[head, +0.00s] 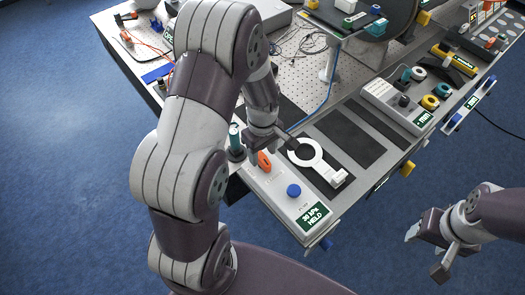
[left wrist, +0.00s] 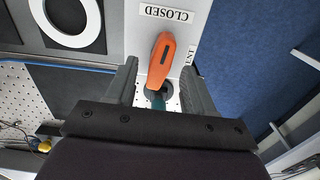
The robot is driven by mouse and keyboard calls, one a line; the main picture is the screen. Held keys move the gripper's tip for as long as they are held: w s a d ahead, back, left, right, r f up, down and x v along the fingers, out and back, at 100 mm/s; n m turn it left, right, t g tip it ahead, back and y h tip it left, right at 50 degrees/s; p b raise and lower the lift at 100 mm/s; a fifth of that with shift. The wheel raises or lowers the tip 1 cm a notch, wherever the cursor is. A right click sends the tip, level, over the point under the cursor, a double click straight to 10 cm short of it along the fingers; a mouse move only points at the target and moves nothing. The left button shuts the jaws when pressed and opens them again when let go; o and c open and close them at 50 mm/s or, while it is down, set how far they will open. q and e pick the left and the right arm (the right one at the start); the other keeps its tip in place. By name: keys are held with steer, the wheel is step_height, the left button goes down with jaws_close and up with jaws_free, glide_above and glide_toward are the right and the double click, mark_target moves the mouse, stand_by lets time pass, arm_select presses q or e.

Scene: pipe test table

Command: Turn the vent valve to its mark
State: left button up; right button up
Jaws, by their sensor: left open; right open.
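The vent valve has an orange handle (head: 264,161) on a light grey panel (head: 280,205) at the table's near edge. In the left wrist view the orange handle (left wrist: 160,60) is slightly slanted, with a "CLOSED" label (left wrist: 167,14) beyond its far end and a partly hidden label to its right. My left gripper (head: 272,147) is over the valve; the left wrist view shows its open fingers (left wrist: 159,68) on either side of the handle, with gaps. My right gripper (head: 427,252) is open and empty, off the table at lower right.
The panel also has a blue knob (head: 294,190) and a display (head: 314,216) reading "30 kPa HELD". A white ring-shaped tool (head: 320,163) lies just right of the panel. A teal-topped post (head: 235,137) stands left of the gripper. A box with knobs (head: 395,105) is further right.

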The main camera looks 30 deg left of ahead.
arm_select(q)
steer(key=shift+f, duration=1)
jaws_close()
